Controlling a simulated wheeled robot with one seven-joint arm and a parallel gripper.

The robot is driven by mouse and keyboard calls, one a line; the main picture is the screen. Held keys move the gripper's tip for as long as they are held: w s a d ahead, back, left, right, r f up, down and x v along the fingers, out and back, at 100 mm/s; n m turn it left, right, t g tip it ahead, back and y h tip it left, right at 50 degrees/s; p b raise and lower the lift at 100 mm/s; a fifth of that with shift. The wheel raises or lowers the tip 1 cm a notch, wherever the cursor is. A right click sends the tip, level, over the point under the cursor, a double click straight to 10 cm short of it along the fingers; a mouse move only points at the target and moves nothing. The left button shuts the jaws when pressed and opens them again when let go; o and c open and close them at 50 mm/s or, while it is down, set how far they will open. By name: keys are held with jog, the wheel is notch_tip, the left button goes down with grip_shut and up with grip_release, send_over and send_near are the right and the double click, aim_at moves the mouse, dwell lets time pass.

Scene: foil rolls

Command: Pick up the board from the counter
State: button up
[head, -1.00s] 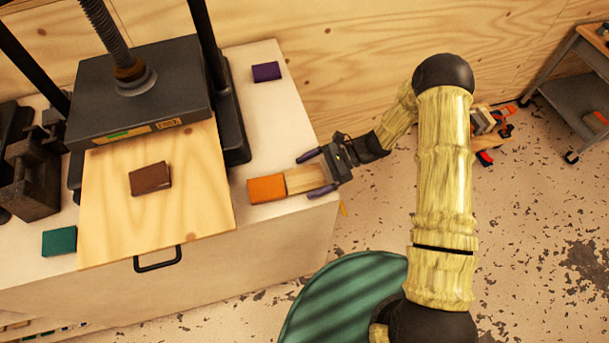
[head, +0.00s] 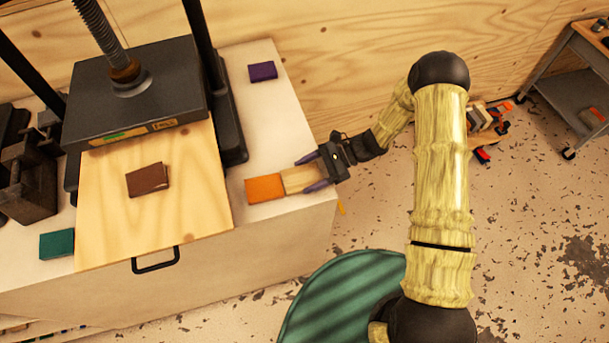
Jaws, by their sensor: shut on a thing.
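A small pale wood board (head: 293,181) lies at the right edge of the white counter (head: 268,115) in the head view. An orange block (head: 264,188) is at its left end; I cannot tell whether it rests on the board or is joined to it. My gripper (head: 302,177) reaches in from the right, with its two purple fingers along the board's far and near sides. It is shut on the board, which still appears to be at counter level.
A black screw press (head: 135,95) stands left of my gripper. Under it a large wooden panel (head: 190,200) with a black handle carries a brown book (head: 147,180). A purple block (head: 262,71) and a teal block (head: 57,244) lie on the counter. A green striped round thing (head: 340,295) is below.

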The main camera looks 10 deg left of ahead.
aim_at(309, 175)
jog(key=shift+r, duration=0.15)
notch_tip(309, 175, up, 10)
jog(key=b, duration=0.2)
dwell(0.6)
